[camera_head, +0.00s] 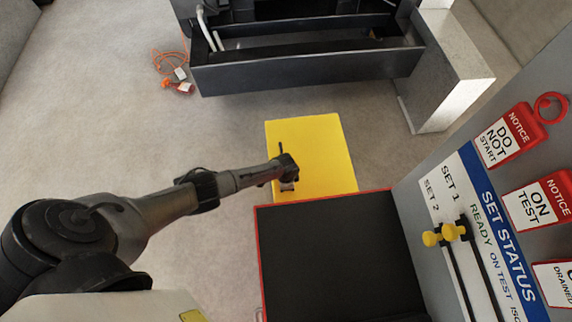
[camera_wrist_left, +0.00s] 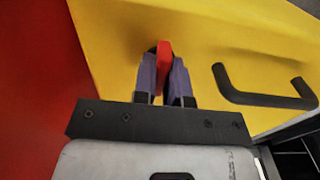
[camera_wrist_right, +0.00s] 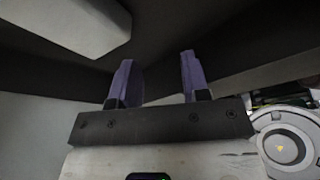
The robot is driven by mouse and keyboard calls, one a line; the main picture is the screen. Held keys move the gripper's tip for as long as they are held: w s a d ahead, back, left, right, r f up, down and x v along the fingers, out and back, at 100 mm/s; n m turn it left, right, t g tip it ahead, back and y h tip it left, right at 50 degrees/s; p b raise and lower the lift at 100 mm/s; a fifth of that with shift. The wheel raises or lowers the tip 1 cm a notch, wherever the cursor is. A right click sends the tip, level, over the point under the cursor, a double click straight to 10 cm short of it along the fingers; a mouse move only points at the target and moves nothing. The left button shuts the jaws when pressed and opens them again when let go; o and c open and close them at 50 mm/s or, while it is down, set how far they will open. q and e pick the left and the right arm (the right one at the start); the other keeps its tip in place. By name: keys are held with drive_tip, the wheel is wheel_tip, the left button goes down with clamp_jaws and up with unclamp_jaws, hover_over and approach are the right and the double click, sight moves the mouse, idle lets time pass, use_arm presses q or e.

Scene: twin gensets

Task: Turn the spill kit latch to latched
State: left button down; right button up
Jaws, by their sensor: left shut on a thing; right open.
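The spill kit is a yellow box (camera_head: 315,150) on the floor in the middle of the head view. Its yellow face (camera_wrist_left: 220,45) fills much of the left wrist view, with a black handle (camera_wrist_left: 265,95) at the right. My left gripper (camera_head: 288,178) reaches it from the left. In the left wrist view my left gripper (camera_wrist_left: 164,75) is shut on the red latch (camera_wrist_left: 163,62), with a purple finger on each side. The latch's pivot is mostly hidden. My right gripper (camera_wrist_right: 155,75) is open and empty in the right wrist view; it does not show in the head view.
A black-topped, red-edged cabinet (camera_head: 335,262) stands close in front of the box. A status board (camera_head: 485,235) with notice tags and yellow knobs is at right. A dark genset frame (camera_head: 305,72) lies behind.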

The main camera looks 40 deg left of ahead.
use_arm(q)
drive_tip(key=c, duration=1.2)
unclamp_jaws()
use_arm(e)
drive_tip(key=shift+a, duration=0.15)
use_arm(q)
drive_tip(key=shift+o, duration=0.2)
drive_tip(key=shift+r, duration=0.1)
use_arm(e)
drive_tip(key=shift+r, duration=0.1)
use_arm(q)
wheel_tip(320, 180, up, 14)
drive_tip(key=p, duration=0.4)
use_arm(e)
wheel_tip(320, 180, up, 4)
drive_tip(key=shift+r, duration=0.2)
use_arm(q)
drive_tip(key=shift+f, duration=0.2)
